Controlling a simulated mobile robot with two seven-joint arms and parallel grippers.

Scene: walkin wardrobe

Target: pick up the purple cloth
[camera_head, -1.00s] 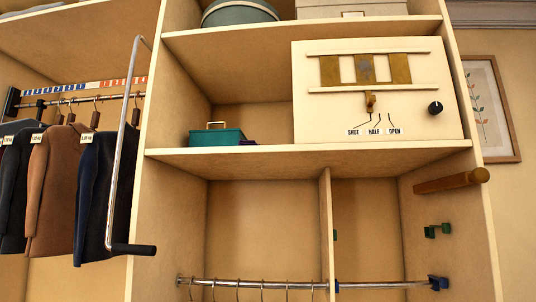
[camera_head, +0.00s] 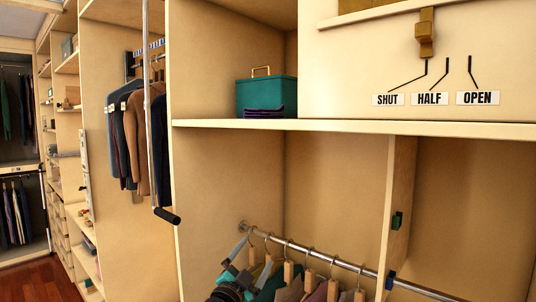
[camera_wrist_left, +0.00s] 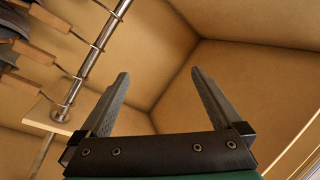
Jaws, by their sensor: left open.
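The purple cloth (camera_head: 263,112) is a small dark folded stack on the shelf, at its front edge, in the head view. It lies just in front of a teal box with a gold handle (camera_head: 266,92). My left gripper (camera_head: 238,256) is low in the head view, below the shelf and near the left end of the hanging rail, well apart from the cloth. In the left wrist view its two fingers (camera_wrist_left: 160,78) are spread with nothing between them. The cloth does not show in that view. My right gripper is in neither current view.
The shelf board (camera_head: 340,127) lies between my left gripper and the cloth. A metal rail (camera_head: 345,264) with hangers and clothes is close to the gripper. A vertical pull-down bar (camera_head: 150,120) stands left. A panel labelled SHUT, HALF, OPEN (camera_head: 350,75) is right of the box.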

